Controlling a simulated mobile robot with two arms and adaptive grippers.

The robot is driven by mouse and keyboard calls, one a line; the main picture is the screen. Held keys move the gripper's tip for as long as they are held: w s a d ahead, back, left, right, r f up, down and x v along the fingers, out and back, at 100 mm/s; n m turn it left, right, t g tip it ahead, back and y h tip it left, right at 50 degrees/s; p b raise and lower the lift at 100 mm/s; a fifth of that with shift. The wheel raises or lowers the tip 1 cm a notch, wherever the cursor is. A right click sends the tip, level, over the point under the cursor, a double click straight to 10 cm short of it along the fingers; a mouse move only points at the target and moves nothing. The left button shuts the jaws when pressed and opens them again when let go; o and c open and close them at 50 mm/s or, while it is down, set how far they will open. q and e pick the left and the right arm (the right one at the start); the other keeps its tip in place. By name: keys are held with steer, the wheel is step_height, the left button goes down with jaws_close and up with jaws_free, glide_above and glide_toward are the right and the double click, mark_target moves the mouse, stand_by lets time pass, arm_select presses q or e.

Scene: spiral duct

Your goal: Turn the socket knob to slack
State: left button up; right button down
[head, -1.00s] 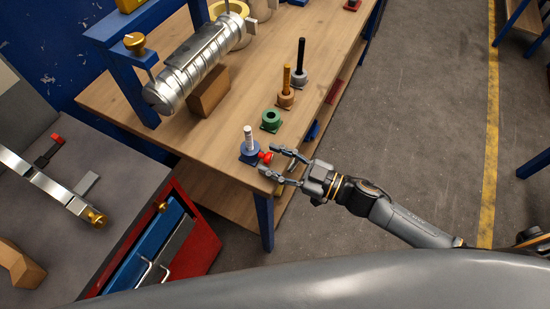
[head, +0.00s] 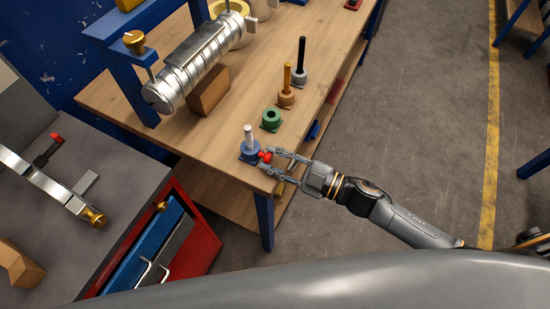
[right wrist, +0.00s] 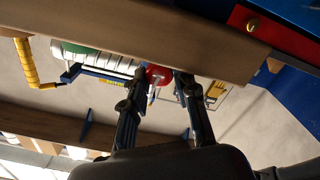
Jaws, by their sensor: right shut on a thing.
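The blue socket (head: 249,153) stands near the front right corner of the wooden bench, with a pale pin (head: 248,136) upright in it. Its red knob (head: 264,156) sticks out on the right side, toward the bench edge. My right gripper (head: 271,160) reaches in from the right and is shut on the red knob. In the right wrist view the red knob (right wrist: 157,74) shows between the two fingers, partly hidden by them. I cannot read the knob's turn angle. My left gripper is not in view.
A green socket (head: 271,119), a brown socket with an orange pin (head: 287,95) and a grey socket with a black pin (head: 301,75) line the bench edge. A silver spiral duct (head: 200,58) lies behind, by a wooden block (head: 209,91). A grey-topped cabinet (head: 100,165) stands at left.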

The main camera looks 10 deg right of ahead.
steer(key=c, duration=1)
jaws_free()
